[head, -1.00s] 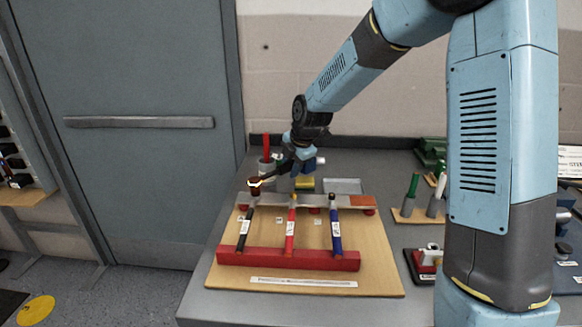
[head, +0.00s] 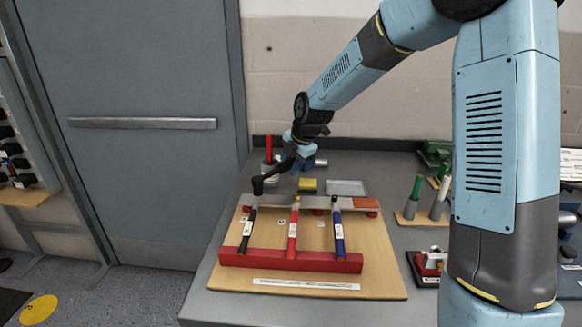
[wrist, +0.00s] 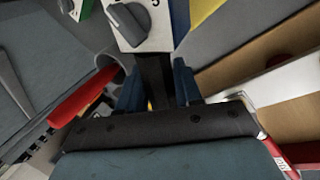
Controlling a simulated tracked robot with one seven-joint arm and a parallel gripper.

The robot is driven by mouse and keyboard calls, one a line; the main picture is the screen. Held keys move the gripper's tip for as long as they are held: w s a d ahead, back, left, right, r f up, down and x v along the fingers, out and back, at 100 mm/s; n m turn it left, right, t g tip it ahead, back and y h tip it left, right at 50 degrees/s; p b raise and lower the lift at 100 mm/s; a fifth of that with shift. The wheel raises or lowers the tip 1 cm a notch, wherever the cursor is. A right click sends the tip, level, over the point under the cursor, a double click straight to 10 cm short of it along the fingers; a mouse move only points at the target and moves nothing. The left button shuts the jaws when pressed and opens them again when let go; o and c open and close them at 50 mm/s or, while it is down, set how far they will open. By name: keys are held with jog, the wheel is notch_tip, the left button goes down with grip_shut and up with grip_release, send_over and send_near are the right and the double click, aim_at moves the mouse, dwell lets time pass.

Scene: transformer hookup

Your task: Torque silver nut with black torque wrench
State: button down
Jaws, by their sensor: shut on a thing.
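My gripper (head: 303,152) is shut on the black torque wrench (head: 276,174), above the back left of the wooden board. In the wrist view, my blue fingers (wrist: 157,85) close on its black shaft (wrist: 154,76). The wrench reaches left and down to its dark head (head: 258,186), which is at the upper end of the black cable (head: 249,232), at the left end of the grey bar (head: 275,201). The silver nut cannot be made out; the wrench head covers that spot. Whether the head is fully seated cannot be told.
A red cable (head: 292,236) and a blue cable (head: 338,238) run beside the black one to a red block (head: 290,260). A red-handled tool (head: 268,148) stands behind. A yellow block (head: 307,185) lies at the back. Green-topped and white-topped tools stand right of the board.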

jog(key=shift+r, duration=2)
